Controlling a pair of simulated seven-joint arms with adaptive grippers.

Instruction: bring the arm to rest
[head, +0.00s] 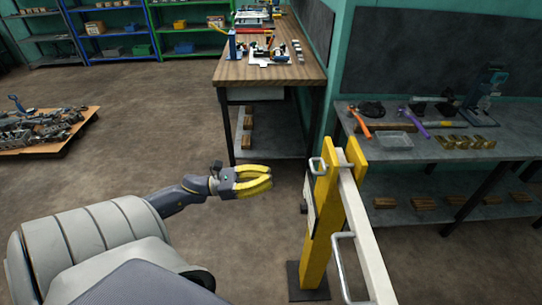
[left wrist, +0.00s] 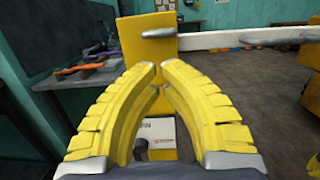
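My left gripper (head: 268,177) has yellow ribbed fingers and is held over open floor in the middle of the head view. It is left of a yellow post and apart from it. In the left wrist view the fingers (left wrist: 159,70) curve in until their tips come together, with nothing held between them. Behind them stands the yellow post (left wrist: 148,50). My left arm comes in from the lower left, bent and reaching right.
The yellow post (head: 321,230) carries a white beam (head: 362,225) with metal handles, close on the right. A wooden-topped bench (head: 265,70) stands ahead and a grey bench (head: 440,150) at the right. A low pallet (head: 50,140) with metal parts lies left. Floor between is clear.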

